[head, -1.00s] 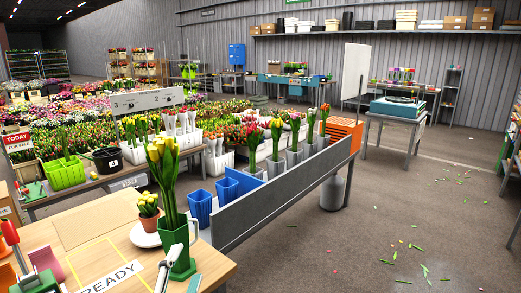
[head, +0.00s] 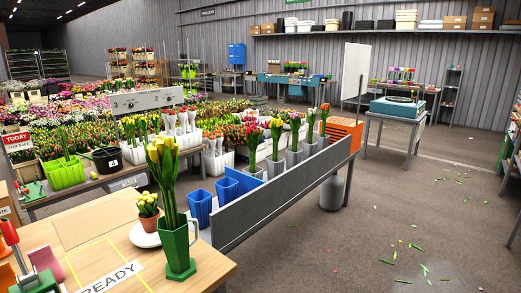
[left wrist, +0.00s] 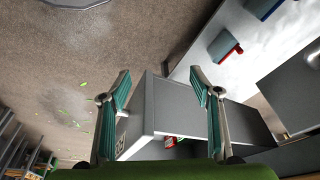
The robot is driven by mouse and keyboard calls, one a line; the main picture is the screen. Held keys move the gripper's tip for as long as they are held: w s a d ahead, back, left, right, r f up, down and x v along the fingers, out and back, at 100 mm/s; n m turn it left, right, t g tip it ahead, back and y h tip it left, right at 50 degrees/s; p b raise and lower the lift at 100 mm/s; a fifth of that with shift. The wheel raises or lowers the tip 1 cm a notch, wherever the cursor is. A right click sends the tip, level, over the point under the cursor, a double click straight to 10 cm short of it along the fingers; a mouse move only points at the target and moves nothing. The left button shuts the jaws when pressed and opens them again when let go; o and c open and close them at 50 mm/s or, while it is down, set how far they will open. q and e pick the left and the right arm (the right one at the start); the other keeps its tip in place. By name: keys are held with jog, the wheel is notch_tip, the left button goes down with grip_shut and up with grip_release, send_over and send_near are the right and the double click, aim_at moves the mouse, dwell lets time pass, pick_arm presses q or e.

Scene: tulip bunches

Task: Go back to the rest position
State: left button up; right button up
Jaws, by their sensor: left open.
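My left gripper (left wrist: 160,78) shows in the left wrist view with its two teal-padded fingers spread wide. Nothing is held between them; a grey box-like shape (left wrist: 180,105) lies beyond. No gripper shows in the head view now, and my right gripper is in neither view. A bunch of yellow tulips (head: 163,165) stands upright in a green vase (head: 177,252) at the right part of the wooden table (head: 205,272), beside the READY marking (head: 112,277).
A small potted yellow tulip (head: 148,208) and a white plate (head: 144,237) sit behind the vase. Blue buckets (head: 201,206) and a long grey-sided bench (head: 270,210) stand beyond the table. Concrete floor at right is mostly open, with scattered green clippings (head: 424,270).

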pick_arm(q)
jog(key=s+f+g, duration=0.1)
jog(key=s+f, duration=0.2)
jog(key=f, duration=0.8)
jog(key=s+f, duration=0.3)
jog(key=f, duration=0.8)
jog(key=s+a+f+g, duration=0.1)
jog(key=s+a+f, duration=0.2)
jog(key=s+f, duration=0.8)
jog(key=s, duration=0.3)
jog(key=shift+s+a+f, duration=0.15)
jog(key=shift+s+f, duration=0.1)
jog(key=shift+f, duration=0.1)
